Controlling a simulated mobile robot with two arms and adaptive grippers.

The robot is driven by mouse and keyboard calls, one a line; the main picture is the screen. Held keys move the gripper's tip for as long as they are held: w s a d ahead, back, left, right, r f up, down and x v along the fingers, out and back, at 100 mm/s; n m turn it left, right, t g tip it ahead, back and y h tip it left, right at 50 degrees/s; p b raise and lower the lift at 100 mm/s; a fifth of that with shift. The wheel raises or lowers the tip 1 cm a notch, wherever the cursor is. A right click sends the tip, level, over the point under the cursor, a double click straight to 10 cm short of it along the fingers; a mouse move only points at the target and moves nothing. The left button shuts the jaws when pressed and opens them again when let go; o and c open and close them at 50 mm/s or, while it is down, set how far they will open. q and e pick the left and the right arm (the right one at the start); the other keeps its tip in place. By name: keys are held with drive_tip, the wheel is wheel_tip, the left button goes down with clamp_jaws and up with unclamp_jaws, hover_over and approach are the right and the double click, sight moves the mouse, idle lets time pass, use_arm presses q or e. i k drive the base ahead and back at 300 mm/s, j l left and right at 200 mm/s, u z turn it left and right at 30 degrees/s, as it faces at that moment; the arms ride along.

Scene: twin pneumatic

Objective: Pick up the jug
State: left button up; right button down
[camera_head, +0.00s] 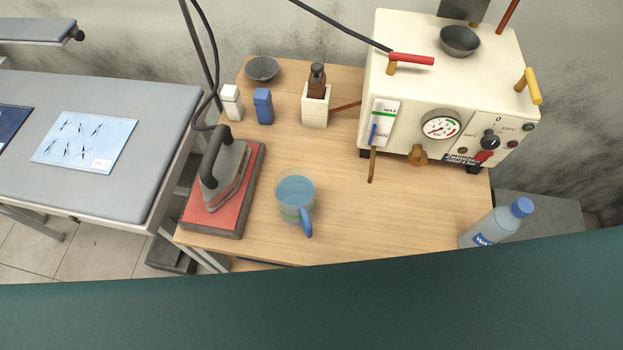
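The jug (296,192) is a translucent blue cup shape with a darker blue handle (306,224). It stands upright on the wooden table (400,218), near the table's front edge. Its handle points toward the front. A green band shows low on its side. Neither of my grippers shows in the head view.
An iron (226,168) on a red pad (240,205) stands left of the jug. A cream steam machine (480,82) fills the back right. A water bottle (492,226) stands at the right. Small bottles and a grey bowl (262,69) are behind. A green surface (320,305) crosses the foreground.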

sight(294, 188)
drive_tip(key=z, duration=0.8)
drive_tip(key=k+j+z, duration=0.7)
drive_tip(key=k+z, duration=0.15)
drive_tip(key=k, duration=0.05)
